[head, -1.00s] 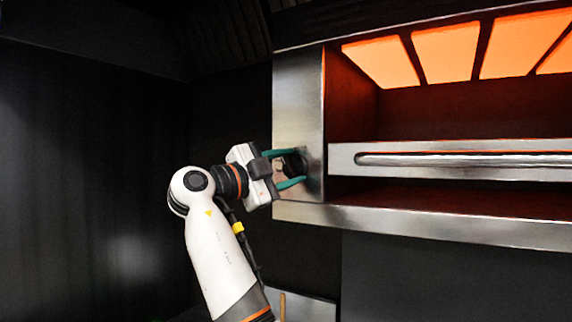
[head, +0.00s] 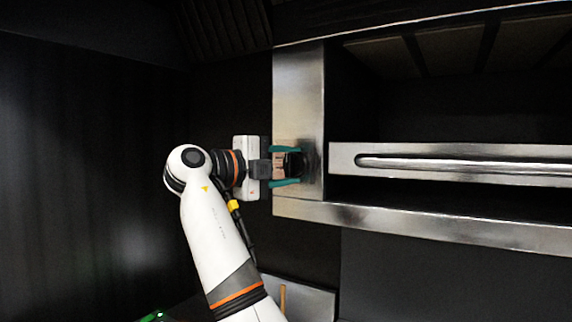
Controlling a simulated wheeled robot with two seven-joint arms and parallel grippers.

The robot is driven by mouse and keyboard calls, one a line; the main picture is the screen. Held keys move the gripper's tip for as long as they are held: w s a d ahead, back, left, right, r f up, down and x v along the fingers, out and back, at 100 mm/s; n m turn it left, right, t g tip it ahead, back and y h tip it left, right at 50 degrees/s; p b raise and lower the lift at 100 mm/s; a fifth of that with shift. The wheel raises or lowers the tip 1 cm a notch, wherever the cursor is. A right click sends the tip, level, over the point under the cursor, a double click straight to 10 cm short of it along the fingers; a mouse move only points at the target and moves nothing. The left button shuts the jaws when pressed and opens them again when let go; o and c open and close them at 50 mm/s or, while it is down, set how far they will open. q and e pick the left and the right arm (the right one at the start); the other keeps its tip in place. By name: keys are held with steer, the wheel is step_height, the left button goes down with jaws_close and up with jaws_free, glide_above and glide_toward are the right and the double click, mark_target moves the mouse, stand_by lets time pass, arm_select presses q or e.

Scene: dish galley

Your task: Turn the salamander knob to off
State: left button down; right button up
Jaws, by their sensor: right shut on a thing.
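The salamander (head: 300,95) is a steel-fronted grill unit at the upper right, and its heating panels (head: 450,50) are dark. Its black knob (head: 295,164) is on the left front panel. My right gripper (head: 287,166), with teal fingers, is shut on the knob, one finger above it and one below. The fingers partly hide the knob, and no marks on it can be read. My left gripper is not in view.
A steel rack with a long bar handle (head: 460,162) crosses the salamander's opening, right of the knob. A steel ledge runs below it. A dark wall (head: 90,170) fills the left side.

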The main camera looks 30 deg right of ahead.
steer(key=o, duration=1)
steer(key=shift+c, duration=0.2)
steer(key=s+a+b, duration=0.1)
steer(key=a+b, duration=0.1)
steer(key=a, duration=0.9)
steer(key=shift+s+a, duration=0.3)
steer(key=shift+a, duration=0.1)
